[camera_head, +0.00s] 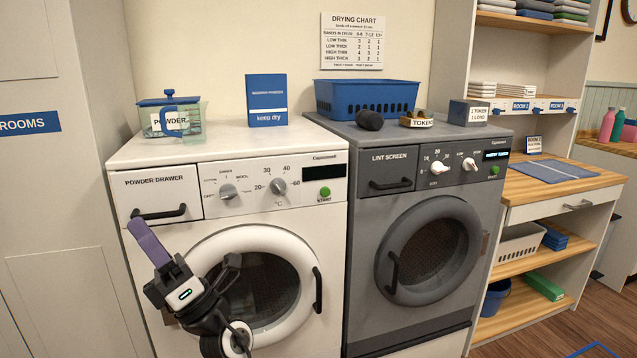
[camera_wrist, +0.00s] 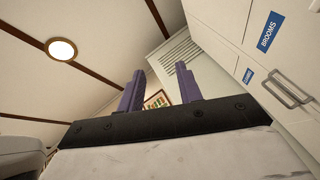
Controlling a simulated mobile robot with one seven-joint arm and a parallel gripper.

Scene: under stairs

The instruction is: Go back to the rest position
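My gripper (camera_head: 147,240) is in front of the white washing machine (camera_head: 180,245), at the left of the round door. It points up and to the left, and its purple fingers stand near the powder drawer (camera_head: 155,190). In the wrist view my gripper (camera_wrist: 160,70) shows two purple fingers standing well apart with nothing between them. That view looks up past them at the ceiling. The white machine's door and the powder drawer are shut. My arm hides part of the door's left side.
The grey dryer (camera_head: 428,240) stands to the right, its door shut. A powder tub (camera_head: 190,122), a blue powder box (camera_head: 267,100) and a blue basket (camera_head: 366,97) sit on the machines. A broom cupboard (camera_head: 40,200) is at the left. Wooden shelves (camera_head: 525,307) stand at the right.

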